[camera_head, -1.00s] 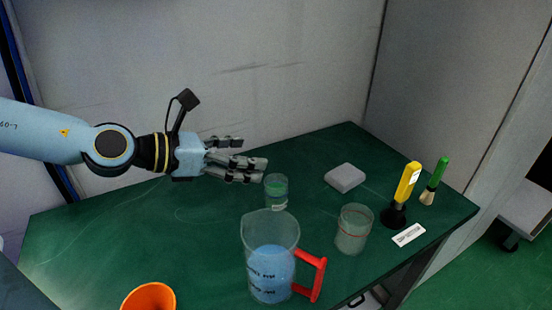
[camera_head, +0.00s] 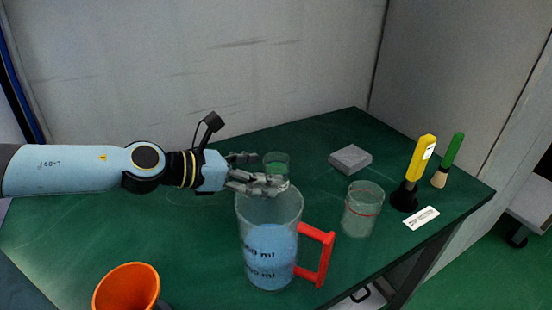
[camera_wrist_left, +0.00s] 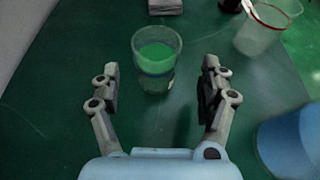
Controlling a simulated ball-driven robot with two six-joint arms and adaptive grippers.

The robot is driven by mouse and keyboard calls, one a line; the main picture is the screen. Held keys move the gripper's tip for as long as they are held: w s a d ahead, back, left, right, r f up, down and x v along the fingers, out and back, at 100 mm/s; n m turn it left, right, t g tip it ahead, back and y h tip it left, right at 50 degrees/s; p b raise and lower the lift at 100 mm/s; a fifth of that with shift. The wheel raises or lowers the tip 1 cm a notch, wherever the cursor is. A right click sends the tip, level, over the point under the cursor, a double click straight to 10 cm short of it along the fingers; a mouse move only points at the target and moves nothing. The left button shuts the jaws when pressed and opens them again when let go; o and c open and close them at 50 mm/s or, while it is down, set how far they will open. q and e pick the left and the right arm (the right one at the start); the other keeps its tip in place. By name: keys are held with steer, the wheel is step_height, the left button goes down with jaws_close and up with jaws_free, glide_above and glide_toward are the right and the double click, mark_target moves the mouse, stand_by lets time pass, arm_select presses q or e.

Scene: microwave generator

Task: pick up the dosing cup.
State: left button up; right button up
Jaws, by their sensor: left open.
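A small clear cup (camera_head: 277,162), which I take as the dosing cup, stands on the green table behind the jug. It looks greenish, with a band around it. It also shows in the left wrist view (camera_wrist_left: 156,62), upright. My left gripper (camera_head: 268,171) is open, its fingers on either side of the cup. In the left wrist view the open fingers (camera_wrist_left: 161,68) have visible gaps to the cup on both sides. In the head view the near finger hides the cup's lower part. My right gripper is not in view.
A clear jug (camera_head: 268,235) with blue liquid and a red handle stands just in front of the gripper. A red-lined beaker (camera_head: 362,210), a grey block (camera_head: 350,158), a yellow-handled tool (camera_head: 420,160) and a green-handled brush (camera_head: 450,155) stand right. An orange cup (camera_head: 127,290) is front left.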

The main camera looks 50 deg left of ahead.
mark_target(285, 171)
arm_select(q)
steer(key=shift+x, duration=1)
steer(key=x, duration=0.5)
steer(key=shift+w+a, duration=0.1)
steer(key=shift+a, duration=0.1)
steer(key=shift+c, duration=0.4)
steer(key=c, duration=1.3)
